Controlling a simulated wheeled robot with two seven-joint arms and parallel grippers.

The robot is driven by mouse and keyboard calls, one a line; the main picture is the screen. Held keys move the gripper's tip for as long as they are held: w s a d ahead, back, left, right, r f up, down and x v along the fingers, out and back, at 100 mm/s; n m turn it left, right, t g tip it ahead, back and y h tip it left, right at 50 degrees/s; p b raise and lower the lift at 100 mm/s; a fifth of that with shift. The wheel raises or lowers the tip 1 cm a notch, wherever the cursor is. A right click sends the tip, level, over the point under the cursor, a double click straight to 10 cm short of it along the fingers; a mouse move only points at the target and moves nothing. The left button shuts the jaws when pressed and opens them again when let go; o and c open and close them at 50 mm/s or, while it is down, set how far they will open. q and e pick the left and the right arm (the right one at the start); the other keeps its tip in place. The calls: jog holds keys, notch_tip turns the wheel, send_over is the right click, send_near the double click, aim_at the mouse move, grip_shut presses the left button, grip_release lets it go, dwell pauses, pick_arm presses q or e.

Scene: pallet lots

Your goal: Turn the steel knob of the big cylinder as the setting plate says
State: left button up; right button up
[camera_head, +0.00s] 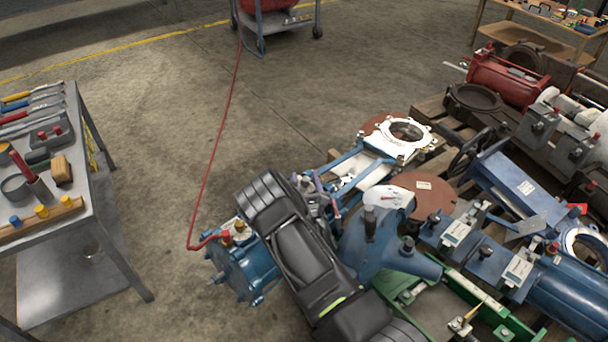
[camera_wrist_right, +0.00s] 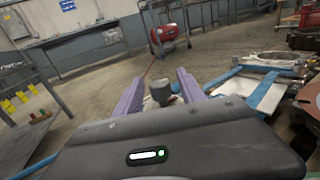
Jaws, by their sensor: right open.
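My right gripper (camera_head: 326,195) is at the end of my black arm in the middle of the head view, beside a white dial with a red needle (camera_head: 388,198). In the right wrist view the open gripper (camera_wrist_right: 161,84) shows two purple fingers with a grey knob-like part (camera_wrist_right: 163,88) between them; I cannot tell whether they touch it. A big blue cylinder (camera_head: 575,295) lies at the lower right. Small white plates (camera_head: 456,232) sit on blue blocks near it; their text is too small to read. My left gripper is not in view.
A blue flanged unit (camera_head: 245,268) with a red hose (camera_head: 222,130) stands left of my arm. A tool table (camera_head: 85,225) is at the left. Pallets with valves and a red cylinder (camera_head: 505,80) fill the right. Floor between table and pallets is clear.

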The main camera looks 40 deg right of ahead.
jog(key=shift+w+d+f+b, duration=0.1)
jog(key=shift+w+d+b, duration=0.25)
jog(key=shift+w, duration=0.25)
jog(key=shift+w+d, duration=0.25)
jog(key=shift+w, duration=0.3)
jog(key=shift+c, duration=0.6)
grip_shut()
